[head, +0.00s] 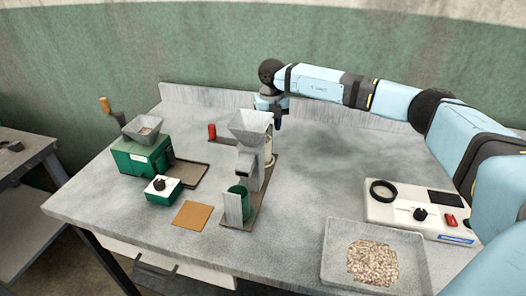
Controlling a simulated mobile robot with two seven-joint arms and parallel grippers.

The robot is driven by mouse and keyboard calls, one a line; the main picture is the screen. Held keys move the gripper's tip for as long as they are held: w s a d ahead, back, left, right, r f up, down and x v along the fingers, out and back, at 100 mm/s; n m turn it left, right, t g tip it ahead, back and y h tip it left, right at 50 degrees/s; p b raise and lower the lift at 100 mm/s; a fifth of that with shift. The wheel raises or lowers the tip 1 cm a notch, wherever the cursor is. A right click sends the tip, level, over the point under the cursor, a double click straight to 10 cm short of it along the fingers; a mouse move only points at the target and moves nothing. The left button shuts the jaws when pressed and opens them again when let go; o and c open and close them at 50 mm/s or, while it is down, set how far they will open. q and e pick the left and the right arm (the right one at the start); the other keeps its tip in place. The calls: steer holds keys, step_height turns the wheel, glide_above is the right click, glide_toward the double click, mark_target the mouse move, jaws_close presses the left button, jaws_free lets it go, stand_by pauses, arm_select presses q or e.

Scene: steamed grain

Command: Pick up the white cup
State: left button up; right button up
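A small pale cylinder (270,146), which looks like the white cup, stands on the table behind and to the right of the grey hopper machine. The machine hides part of it. My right gripper (272,118) points down at the back of the table, above the machine's hopper in the picture and near the pale cylinder. Its fingertips are small and partly hidden, so I cannot tell their opening or any contact. My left gripper is out of view.
The grey hopper machine (246,164) has a green cup (238,202) at its front. A green grinder (141,155), a red cylinder (212,131) and a brown pad (192,215) are to the left. A grain tray (333,262) and a white panel device (385,205) are at right. The back-right table is clear.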

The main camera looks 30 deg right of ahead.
mark_target(269, 137)
steer(key=f, duration=0.5)
steer(key=shift+w+f, duration=0.35)
steer(key=shift+w, duration=0.05)
steer(key=shift+r, duration=0.1)
jaws_close()
